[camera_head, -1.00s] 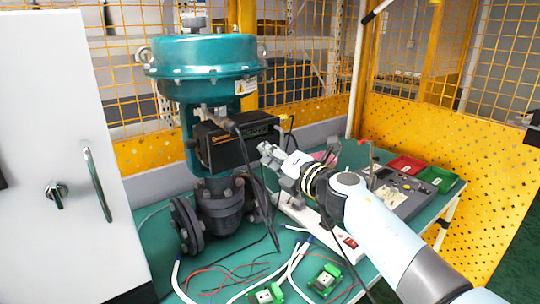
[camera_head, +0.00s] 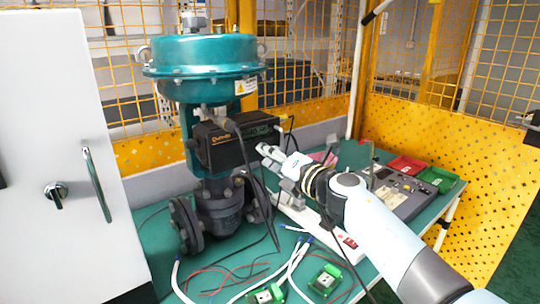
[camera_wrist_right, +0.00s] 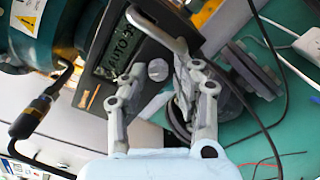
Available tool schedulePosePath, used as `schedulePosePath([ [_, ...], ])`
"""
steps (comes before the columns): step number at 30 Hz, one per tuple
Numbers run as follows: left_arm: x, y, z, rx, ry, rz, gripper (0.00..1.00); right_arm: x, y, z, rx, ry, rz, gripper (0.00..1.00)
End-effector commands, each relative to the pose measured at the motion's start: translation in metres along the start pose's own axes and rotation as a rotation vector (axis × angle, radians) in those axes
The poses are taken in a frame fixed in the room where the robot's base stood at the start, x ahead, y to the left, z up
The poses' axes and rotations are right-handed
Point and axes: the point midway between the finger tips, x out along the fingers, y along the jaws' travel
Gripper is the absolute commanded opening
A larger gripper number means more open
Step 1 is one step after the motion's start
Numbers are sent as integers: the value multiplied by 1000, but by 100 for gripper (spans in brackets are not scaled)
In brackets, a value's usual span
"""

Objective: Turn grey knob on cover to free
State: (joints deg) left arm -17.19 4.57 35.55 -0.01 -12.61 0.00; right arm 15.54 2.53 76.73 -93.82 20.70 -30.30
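The black valve positioner (camera_head: 222,146) is mounted on the valve below the teal actuator (camera_head: 205,68). Its cover also shows in the right wrist view, with a display (camera_wrist_right: 122,45). A round grey knob (camera_wrist_right: 158,69) shows there, between the two fingers of my right gripper (camera_wrist_right: 161,76). The fingers are spread, with a visible gap on either side of the knob. In the head view my right gripper (camera_head: 268,156) is just right of the positioner and hides the knob. I cannot tell how far the fingertips are from the cover. My left gripper is in neither view.
A white cabinet door (camera_head: 60,150) stands at the left. White cables and green connectors (camera_head: 325,279) lie on the green table (camera_head: 150,235). A power strip (camera_head: 345,243) lies beneath my right arm. Red (camera_head: 407,164) and green bins stand at the back right.

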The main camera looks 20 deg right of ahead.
Motion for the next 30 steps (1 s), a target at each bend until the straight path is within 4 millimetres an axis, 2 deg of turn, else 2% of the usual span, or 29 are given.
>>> schedulePosePath([
  [4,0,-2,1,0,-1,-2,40,-4,0,0,-1,-1,0,30],
  [7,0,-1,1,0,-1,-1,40,-17,-1,0,-1,0,-1,30],
  [15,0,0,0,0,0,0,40,-76,-1,0,-4,2,-1,30],
  [21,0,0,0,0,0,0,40,-109,-1,0,-2,0,-1,30],
  [25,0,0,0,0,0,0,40,-118,0,0,0,0,0,30],
  [30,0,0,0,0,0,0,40,-120,0,0,0,0,0,30],
])
